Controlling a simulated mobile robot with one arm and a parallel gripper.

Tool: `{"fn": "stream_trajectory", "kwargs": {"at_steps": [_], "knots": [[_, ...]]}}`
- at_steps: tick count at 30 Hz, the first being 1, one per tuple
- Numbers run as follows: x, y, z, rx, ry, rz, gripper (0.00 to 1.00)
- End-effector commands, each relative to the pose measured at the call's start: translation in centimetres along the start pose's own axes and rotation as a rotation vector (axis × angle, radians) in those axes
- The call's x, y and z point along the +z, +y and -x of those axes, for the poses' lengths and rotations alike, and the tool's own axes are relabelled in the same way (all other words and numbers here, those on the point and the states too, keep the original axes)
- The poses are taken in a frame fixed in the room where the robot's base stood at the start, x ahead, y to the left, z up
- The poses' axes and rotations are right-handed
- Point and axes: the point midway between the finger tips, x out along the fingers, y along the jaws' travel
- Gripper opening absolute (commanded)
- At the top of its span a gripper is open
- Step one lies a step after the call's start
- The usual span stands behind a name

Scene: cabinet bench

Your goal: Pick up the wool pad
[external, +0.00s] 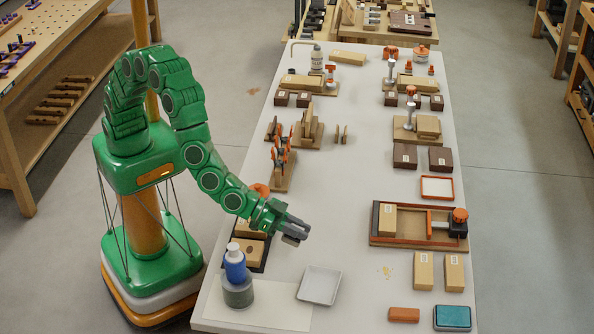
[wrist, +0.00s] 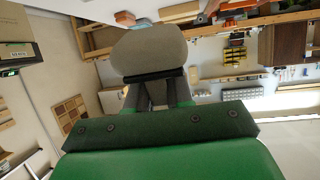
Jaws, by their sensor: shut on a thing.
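My gripper (external: 293,230) is above the left side of the white bench, at the end of my green arm. In the wrist view my gripper (wrist: 152,92) is shut on the wool pad (wrist: 148,50), a grey-beige piece with a rounded outline. The pad sticks out past the dark fingertips. In the external view the pad is hard to tell from the grey fingers. The gripper and pad look raised off the bench top.
A clamp fixture (external: 420,238) and wood blocks (external: 423,271) are at right. An orange block (external: 404,315) and teal pad (external: 452,317) lie in front. The bench middle is clear.

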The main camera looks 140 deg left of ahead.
Motion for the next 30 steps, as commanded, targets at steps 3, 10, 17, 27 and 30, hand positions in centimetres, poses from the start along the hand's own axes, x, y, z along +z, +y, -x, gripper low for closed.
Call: {"fn": "stream_trajectory", "kwargs": {"at_steps": [3,10,17,27,30], "knots": [[-0.3,-0.7,1.7,0.001,0.002,0.001,0.00],[-0.3,-1.7,4.1,0.001,0.000,0.001,0.00],[-0.4,-2.3,5.5,0.002,0.000,0.000,0.00],[0.4,-0.4,8.4,0.138,-0.010,-0.080,0.00],[0.9,1.1,10.3,0.224,-0.013,-0.119,0.00]]}}
